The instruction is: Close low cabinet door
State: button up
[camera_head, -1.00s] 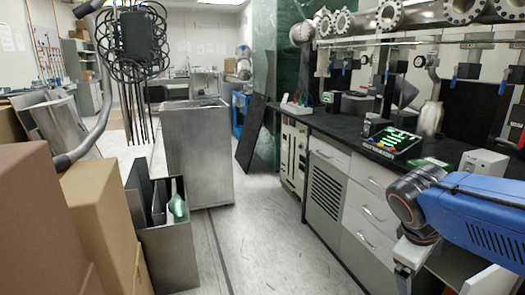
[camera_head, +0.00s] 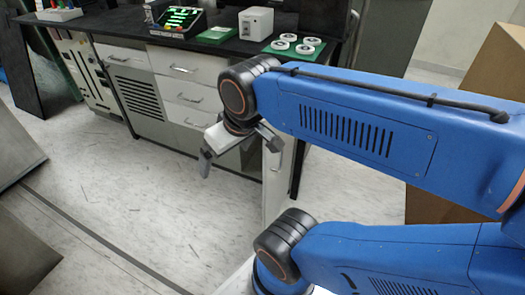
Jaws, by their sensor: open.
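The low cabinet door (camera_head: 273,185) is a pale upright panel at the right end of the bench's drawer unit. It stands swung out from the bench front and shows at a steep angle. My blue arm reaches in from the right, and its upper part hides the top of the door and the cabinet opening behind it. My gripper (camera_head: 238,154) is open and empty, with its grey fingers spread and pointing down. It is just left of the door in the picture. Whether a finger touches the door cannot be told.
The drawer unit (camera_head: 185,92) and vented panel (camera_head: 138,97) stand left of the door under the black benchtop (camera_head: 205,48). A cardboard box (camera_head: 490,75) is at the right. A metal bin (camera_head: 15,150) is at the left edge. The floor (camera_head: 150,205) in front is clear.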

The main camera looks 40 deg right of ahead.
aim_at(277, 167)
jog(key=k+j+z, duration=0.15)
jog(key=j+z, duration=0.25)
jog(key=k+j+z, duration=0.1)
jog(key=z, duration=0.25)
jog(key=k+j+z, duration=0.15)
jog(key=k+z, duration=0.25)
jog(key=i, duration=0.1)
